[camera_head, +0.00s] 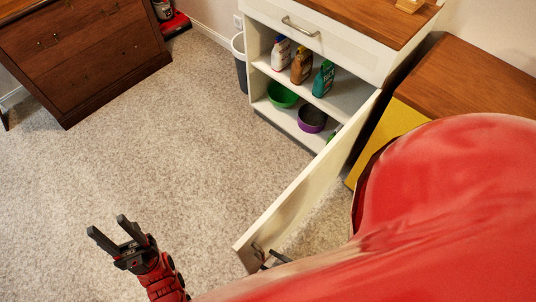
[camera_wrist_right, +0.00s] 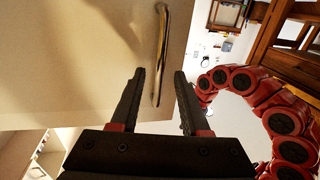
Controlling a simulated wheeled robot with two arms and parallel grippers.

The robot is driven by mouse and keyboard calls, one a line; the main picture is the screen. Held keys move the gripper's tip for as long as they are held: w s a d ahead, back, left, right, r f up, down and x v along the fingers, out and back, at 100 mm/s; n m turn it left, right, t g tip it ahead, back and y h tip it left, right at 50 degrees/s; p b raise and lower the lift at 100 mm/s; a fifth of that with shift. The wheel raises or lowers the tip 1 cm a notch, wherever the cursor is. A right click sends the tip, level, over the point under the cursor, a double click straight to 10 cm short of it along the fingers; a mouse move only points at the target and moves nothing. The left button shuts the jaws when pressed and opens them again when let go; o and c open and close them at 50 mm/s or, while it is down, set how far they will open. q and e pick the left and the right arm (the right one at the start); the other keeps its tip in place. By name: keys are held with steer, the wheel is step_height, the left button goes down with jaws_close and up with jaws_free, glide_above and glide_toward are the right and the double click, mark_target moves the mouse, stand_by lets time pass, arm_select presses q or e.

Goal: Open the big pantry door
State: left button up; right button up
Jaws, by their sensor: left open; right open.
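The white pantry door (camera_head: 312,192) stands swung wide open from the cabinet, and its shelves are exposed. The door's metal handle (camera_wrist_right: 163,50) shows in the right wrist view, lined up with the gap between the fingers of my right gripper (camera_wrist_right: 160,76). That gripper is open, and I cannot tell whether it touches the handle. In the head view a small part of the right gripper (camera_head: 272,261) shows by the door's free end; my red arm hides the rest. My left gripper (camera_head: 107,230) is open and empty over the carpet, left of the door.
The cabinet shelves hold several bottles (camera_head: 302,64), a green bowl (camera_head: 282,95) and a purple bowl (camera_head: 312,119). A grey bin (camera_head: 239,62) stands left of the cabinet. A brown dresser (camera_head: 85,60) is at upper left. The carpet (camera_head: 165,145) between is clear.

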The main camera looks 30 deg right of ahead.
steer(key=b+v, duration=0.1)
steer(key=v, duration=1.4)
steer(key=shift+d+f, duration=0.1)
